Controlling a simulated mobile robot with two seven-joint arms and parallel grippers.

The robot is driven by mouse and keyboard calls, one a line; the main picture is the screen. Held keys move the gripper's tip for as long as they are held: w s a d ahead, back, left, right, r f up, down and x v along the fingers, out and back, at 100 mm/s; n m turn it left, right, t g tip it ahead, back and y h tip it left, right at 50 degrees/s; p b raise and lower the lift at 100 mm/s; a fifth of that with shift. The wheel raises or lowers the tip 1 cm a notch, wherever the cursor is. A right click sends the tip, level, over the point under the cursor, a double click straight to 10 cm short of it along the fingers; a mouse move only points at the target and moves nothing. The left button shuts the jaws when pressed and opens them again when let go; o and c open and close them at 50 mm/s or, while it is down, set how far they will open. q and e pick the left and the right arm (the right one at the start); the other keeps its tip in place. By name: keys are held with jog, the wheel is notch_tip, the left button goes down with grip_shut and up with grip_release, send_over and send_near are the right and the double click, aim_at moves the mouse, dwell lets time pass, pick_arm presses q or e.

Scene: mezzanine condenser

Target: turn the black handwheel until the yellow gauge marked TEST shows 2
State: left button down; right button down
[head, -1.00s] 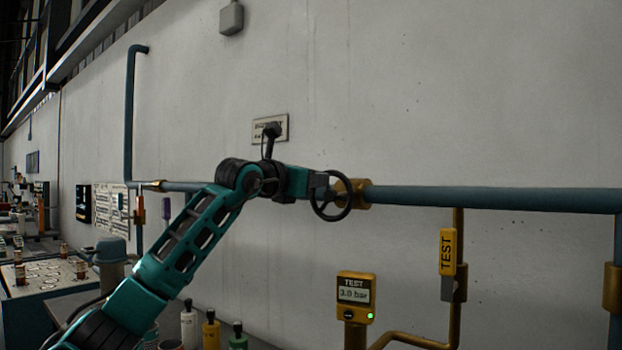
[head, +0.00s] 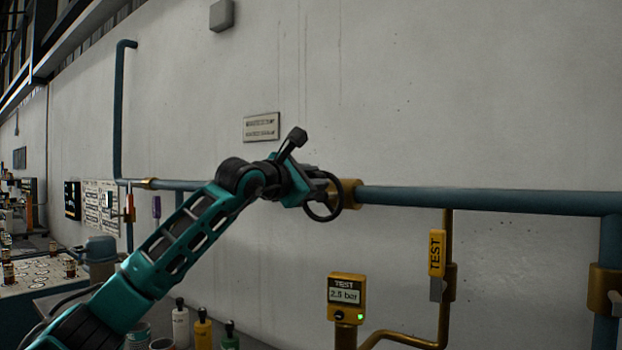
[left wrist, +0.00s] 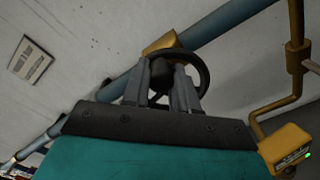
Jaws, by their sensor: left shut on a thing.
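The black handwheel (head: 324,203) sits on a brass valve body (head: 347,193) on the blue pipe. My left gripper (head: 322,183) is shut on the handwheel, and my wrist is rolled over. In the left wrist view both fingers (left wrist: 168,95) reach to the wheel (left wrist: 206,75) around its hub side; the exact contact is partly hidden. The yellow gauge marked TEST (head: 346,290) stands below the pipe and reads about 2.5 bar, with a green light lit. It also shows tilted at the lower right of the left wrist view (left wrist: 287,149). My right gripper is not in view.
The blue pipe (head: 480,201) runs along the wall. A yellow TEST tag (head: 437,252) hangs on a brass pipe (head: 443,310) right of the gauge. Several bottles (head: 203,331) stand below my arm. A wall plate (head: 261,127) is above it. The wall at upper right is clear.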

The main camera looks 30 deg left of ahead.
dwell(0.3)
pick_arm(q)
jog(key=shift+d, duration=0.1)
jog(key=c, duration=0.9)
grip_release()
jog(key=shift+s, duration=0.1)
jog(key=s+b, duration=0.1)
jog(key=s, duration=0.3)
jog(key=s+b, duration=0.1)
jog(key=s, duration=0.3)
jog(key=s+a+b, duration=0.1)
jog(key=s, duration=0.3)
jog(key=shift+s+b, duration=0.35)
jog(key=shift+s, duration=0.05)
